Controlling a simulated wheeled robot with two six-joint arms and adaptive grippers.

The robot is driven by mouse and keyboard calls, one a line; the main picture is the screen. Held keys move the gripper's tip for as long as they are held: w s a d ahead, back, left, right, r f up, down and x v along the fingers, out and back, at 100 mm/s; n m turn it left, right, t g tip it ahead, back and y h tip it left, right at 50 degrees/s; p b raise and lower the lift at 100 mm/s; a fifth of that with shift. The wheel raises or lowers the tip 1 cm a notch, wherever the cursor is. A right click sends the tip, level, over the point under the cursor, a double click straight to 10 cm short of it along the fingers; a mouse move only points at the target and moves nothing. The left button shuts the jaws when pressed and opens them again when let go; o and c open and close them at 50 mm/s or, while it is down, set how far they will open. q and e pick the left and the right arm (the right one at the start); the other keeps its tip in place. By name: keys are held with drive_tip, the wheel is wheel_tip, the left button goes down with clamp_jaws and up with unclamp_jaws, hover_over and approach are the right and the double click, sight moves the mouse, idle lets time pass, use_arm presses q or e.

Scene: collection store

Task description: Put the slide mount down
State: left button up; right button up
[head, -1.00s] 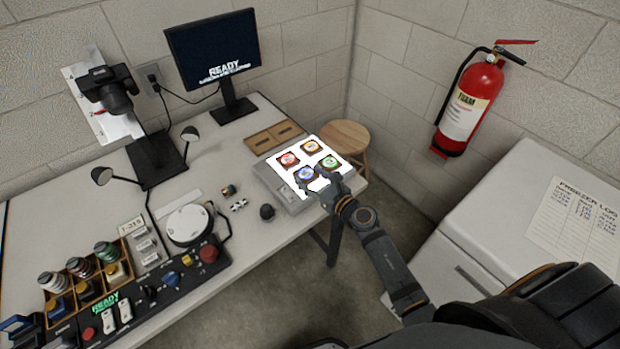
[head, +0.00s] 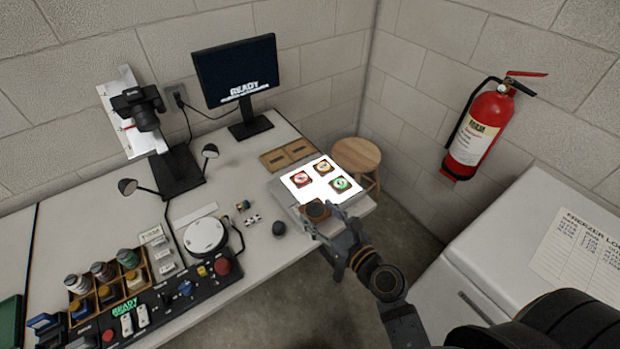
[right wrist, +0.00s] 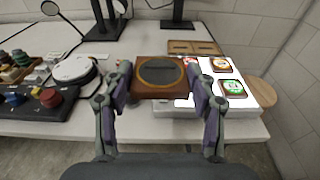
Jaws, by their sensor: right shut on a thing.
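My right gripper (head: 328,214) is shut on a slide mount (head: 316,210), a brown square frame with a round window. In the right wrist view the mount (right wrist: 160,77) sits between both fingers, its window dark. It is held in front of the light box (head: 290,200), near its front-left edge and apart from the other mounts. A red mount (head: 301,179), an orange-brown mount (head: 323,166) and a green mount (head: 341,184) lie on the lit panel. My left gripper is not in view.
A brown two-slot tray (head: 288,155) lies behind the light box. A wooden stool (head: 356,154) stands past the table's right end. The table front has a control panel (head: 170,300).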

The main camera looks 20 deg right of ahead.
drive_tip(key=p, duration=0.2)
drive_tip(key=r+p, duration=0.1)
drive_tip(key=p, duration=0.1)
drive_tip(key=shift+w+a+r+p, duration=0.1)
drive_tip(key=shift+w+a+p, duration=0.25)
drive_tip(key=shift+w+p, duration=0.05)
drive_tip(key=shift+w, duration=0.1)
drive_tip(key=shift+w+f, duration=0.2)
drive_tip(key=shift+f, duration=0.4)
drive_tip(key=w+d+f+b, duration=0.1)
drive_tip(key=w+f+b, duration=0.1)
drive_tip(key=w+f, duration=0.1)
drive_tip(key=w+d+f+b, duration=0.1)
drive_tip(key=w+f+b, duration=0.2)
drive_tip(key=w, duration=0.2)
drive_tip(key=w+d+f+b, duration=0.1)
drive_tip(key=w+f+b, duration=0.2)
drive_tip(key=w, duration=0.1)
drive_tip(key=shift+d, duration=0.15)
drive_tip(key=shift+w, duration=0.15)
drive_tip(key=shift+r, duration=0.1)
drive_tip(key=f+b, duration=0.4)
drive_tip(key=shift+w+d+f+b, duration=0.15)
drive_tip(key=shift+w+f+b, duration=0.05)
drive_tip(key=shift+w+b, duration=0.15)
drive_tip(key=o, duration=0.8)
